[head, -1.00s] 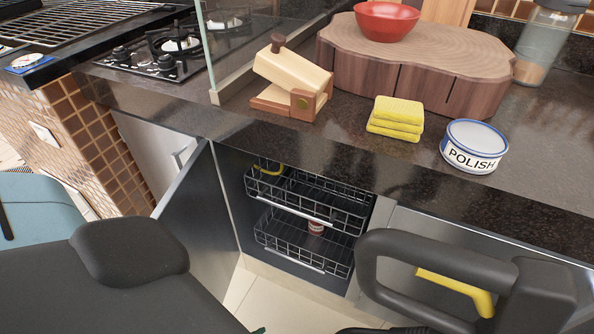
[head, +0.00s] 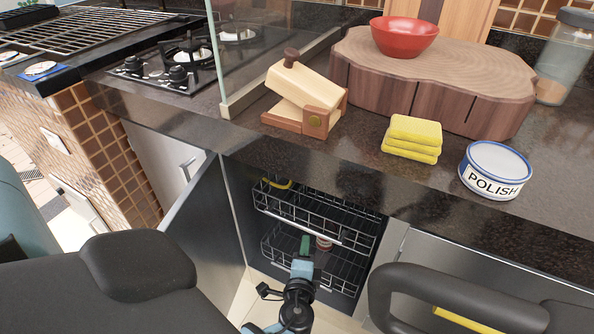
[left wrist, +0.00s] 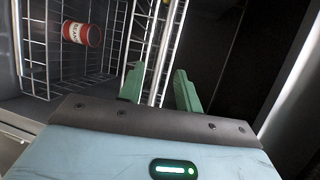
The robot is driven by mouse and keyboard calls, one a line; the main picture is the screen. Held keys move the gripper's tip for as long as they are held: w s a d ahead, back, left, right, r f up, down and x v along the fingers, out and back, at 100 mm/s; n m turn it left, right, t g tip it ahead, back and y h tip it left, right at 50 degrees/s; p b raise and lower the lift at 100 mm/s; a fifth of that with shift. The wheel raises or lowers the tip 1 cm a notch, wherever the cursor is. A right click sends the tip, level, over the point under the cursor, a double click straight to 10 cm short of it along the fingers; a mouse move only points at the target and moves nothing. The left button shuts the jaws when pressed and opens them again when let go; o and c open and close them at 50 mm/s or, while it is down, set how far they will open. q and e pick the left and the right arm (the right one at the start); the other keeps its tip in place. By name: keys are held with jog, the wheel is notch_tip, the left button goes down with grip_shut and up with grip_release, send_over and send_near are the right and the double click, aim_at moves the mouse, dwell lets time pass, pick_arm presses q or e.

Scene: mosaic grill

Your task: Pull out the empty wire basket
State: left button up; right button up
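Two black wire baskets sit one above the other inside an open cabinet. The upper basket (head: 308,230) has a silver front bar; a yellow thing (head: 277,183) shows at its back left, and I cannot tell whether it lies inside. The lower basket (head: 348,272) holds a red and white can (head: 323,243), which also shows in the left wrist view (left wrist: 82,33). My left gripper (head: 305,245) is in front of the baskets, partly covering the lower one. In the left wrist view its green fingers (left wrist: 160,85) are apart, with basket wires showing between them; contact is unclear. My right gripper is not in view.
The cabinet door (head: 207,230) stands open to the left of the baskets. The dark counter (head: 350,180) overhangs them, carrying yellow sponges (head: 412,139), a polish tin (head: 495,170), a wooden press (head: 305,97) and a wood slab (head: 440,85) with a red bowl (head: 404,36).

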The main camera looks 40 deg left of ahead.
aim_at(302, 226)
pick_arm(q)
jog(key=shift+y, duration=0.3)
jog(key=shift+s+a+b+x, duration=0.1)
jog(key=shift+a+b+x, duration=0.1)
jog(key=shift+x, duration=1.2)
jog(key=shift+s+a+b+x, duration=0.1)
jog(key=shift+b+x, duration=0.1)
jog(key=shift+x, duration=1.2)
jog(key=shift+s+a+b+x, duration=0.1)
jog(key=shift+a+b+x, duration=0.1)
jog(key=shift+x, duration=1.2)
grip_shut()
